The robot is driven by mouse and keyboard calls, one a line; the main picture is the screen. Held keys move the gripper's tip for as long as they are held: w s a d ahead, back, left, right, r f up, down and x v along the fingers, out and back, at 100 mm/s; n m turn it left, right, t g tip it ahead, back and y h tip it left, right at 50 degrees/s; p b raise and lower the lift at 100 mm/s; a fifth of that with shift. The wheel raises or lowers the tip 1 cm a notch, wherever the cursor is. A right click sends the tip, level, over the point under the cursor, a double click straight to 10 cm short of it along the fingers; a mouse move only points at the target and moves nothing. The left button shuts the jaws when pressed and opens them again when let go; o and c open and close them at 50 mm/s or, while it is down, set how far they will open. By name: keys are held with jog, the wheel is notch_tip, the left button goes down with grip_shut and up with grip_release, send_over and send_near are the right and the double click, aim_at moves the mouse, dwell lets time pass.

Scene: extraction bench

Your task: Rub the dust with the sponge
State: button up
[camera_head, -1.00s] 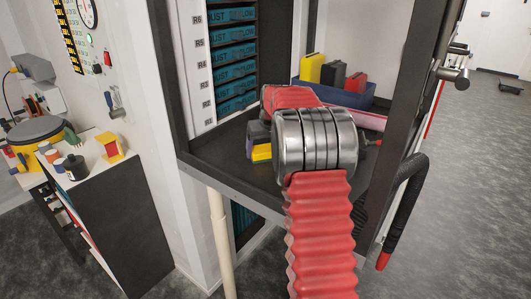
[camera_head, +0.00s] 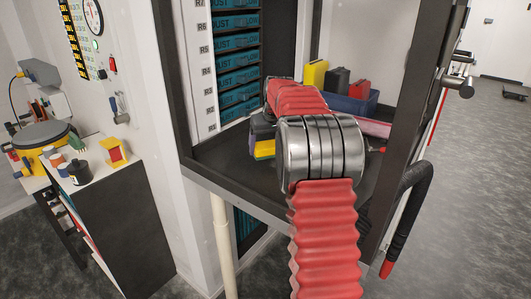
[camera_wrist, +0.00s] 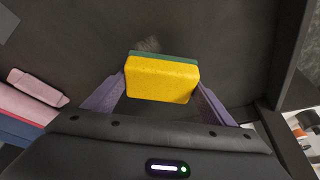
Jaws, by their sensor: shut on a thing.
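The sponge (camera_wrist: 161,80) is yellow with a dark green layer along its far side. In the wrist view it sits between the two purple fingers of my gripper (camera_wrist: 160,92), which is shut on it. In the head view a bit of the yellow sponge (camera_head: 264,149) shows beside my arm, over the dark shelf (camera_head: 228,177). A small greyish smudge of dust (camera_wrist: 149,44) shows on the dark surface just beyond the sponge's green side. Whether the sponge touches the surface cannot be told. My arm hides much of the shelf in the head view.
A blue bin (camera_head: 348,102) with yellow, black and red cases stands at the shelf's back right. A pinkish-red object (camera_head: 374,127) lies in front of it. Teal labelled drawers (camera_head: 237,78) line the back left. A dark post (camera_head: 424,100) bounds the right side.

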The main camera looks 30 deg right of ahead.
jog(key=shift+r, duration=0.8)
jog(key=shift+r, duration=1.5)
